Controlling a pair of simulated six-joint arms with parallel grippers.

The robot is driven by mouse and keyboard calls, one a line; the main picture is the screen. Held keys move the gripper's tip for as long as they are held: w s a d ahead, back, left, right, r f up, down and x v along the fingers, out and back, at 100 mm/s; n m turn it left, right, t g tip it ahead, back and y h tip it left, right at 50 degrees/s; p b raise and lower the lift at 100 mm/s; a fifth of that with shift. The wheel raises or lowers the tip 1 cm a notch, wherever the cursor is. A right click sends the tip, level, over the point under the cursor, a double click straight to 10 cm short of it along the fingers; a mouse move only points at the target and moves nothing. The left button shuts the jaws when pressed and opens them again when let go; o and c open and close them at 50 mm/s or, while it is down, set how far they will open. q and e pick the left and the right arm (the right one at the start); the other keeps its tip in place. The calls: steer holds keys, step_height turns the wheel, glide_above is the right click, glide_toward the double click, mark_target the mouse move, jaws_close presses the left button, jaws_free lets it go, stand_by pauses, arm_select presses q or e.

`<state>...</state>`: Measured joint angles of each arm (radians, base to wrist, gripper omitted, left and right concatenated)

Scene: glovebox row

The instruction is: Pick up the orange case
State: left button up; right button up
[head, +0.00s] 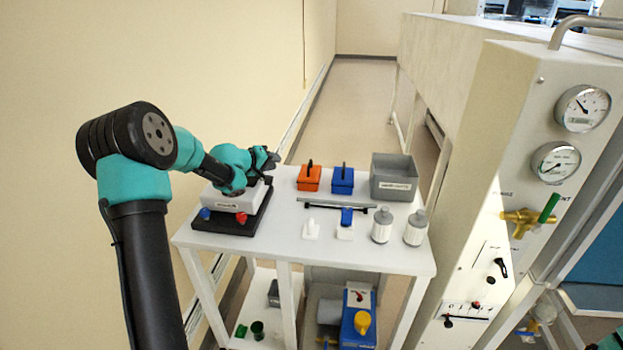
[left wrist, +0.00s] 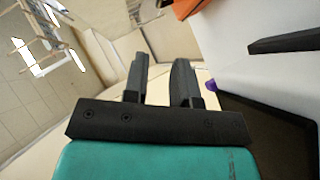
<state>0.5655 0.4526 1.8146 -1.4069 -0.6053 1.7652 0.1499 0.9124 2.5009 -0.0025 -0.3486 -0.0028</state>
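The orange case (head: 309,178) stands on the white table at its back, with a black handle on top. Part of it also shows at the top edge of the left wrist view (left wrist: 186,8). My left gripper (head: 275,158) is to the left of the case and above the table's back left part, apart from the case. In the left wrist view its two fingers (left wrist: 160,78) are spread with nothing between them. My right gripper does not show; only a bit of teal at the bottom right edge of the head view may be my right arm.
A blue case (head: 342,181) stands just right of the orange one, then a grey bin (head: 394,178). A white device on a black base (head: 238,221) sits under my left arm. Two bottles, a bar and small white items stand nearer the front of the white table (head: 270,238).

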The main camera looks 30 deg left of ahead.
arm_select(q)
steer(key=x, duration=1.2)
steer(key=shift+d, duration=0.1)
steer(key=shift+x, duration=2.6)
steer(key=shift+r, duration=0.15)
steer(key=shift+c, duration=0.4)
jaws_close()
